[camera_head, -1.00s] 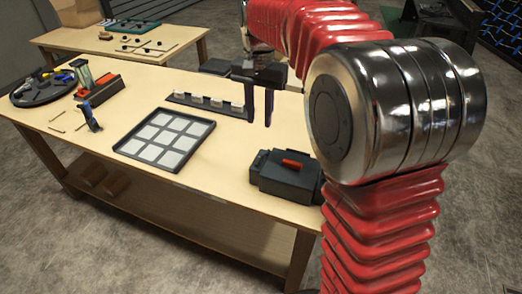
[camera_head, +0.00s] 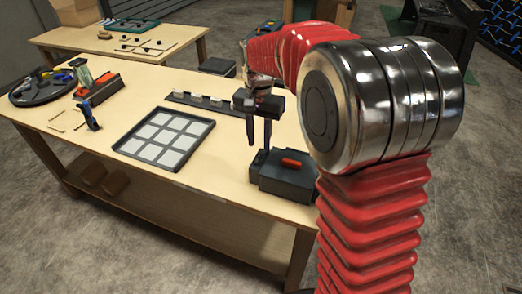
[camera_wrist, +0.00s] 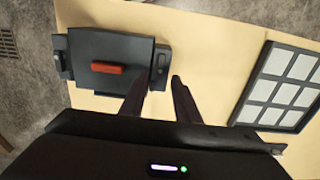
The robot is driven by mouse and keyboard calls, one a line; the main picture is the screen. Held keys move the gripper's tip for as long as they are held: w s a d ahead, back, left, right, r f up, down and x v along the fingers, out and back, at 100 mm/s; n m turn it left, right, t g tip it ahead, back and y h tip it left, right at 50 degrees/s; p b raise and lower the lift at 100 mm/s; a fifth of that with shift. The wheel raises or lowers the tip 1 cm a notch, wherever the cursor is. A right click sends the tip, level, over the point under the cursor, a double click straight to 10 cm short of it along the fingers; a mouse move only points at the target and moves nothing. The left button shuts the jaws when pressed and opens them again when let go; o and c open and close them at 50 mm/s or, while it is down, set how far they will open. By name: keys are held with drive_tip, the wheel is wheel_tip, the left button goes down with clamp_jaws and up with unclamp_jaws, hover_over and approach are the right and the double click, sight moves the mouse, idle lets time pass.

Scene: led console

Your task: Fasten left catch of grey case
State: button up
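The grey case (camera_head: 284,184), dark with a red handle (camera_head: 291,162) on its lid, sits near the table's front right edge. It also shows in the wrist view (camera_wrist: 108,50), with a small catch on each side. The catch nearer the tray (camera_wrist: 161,62) is on the case's left in the head view (camera_head: 258,160). My gripper (camera_head: 258,146) points down above that left side. In the wrist view my gripper (camera_wrist: 160,80) is open, its two fingers apart with nothing between them, near that catch. I cannot tell whether they touch it or whether the catch is fastened.
A black tray (camera_head: 119,144) with pale square tiles lies left of the case. A dark strip with white blocks (camera_head: 214,105) lies behind it. A blue-and-black clamp (camera_head: 90,117) and a round dark tray of tools (camera_head: 20,96) are farther left. Bare tabletop lies between tray and case.

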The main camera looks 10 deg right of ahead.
sight(259, 156)
drive_tip(key=shift+f, duration=2.45)
drive_tip(key=shift+c, duration=0.4)
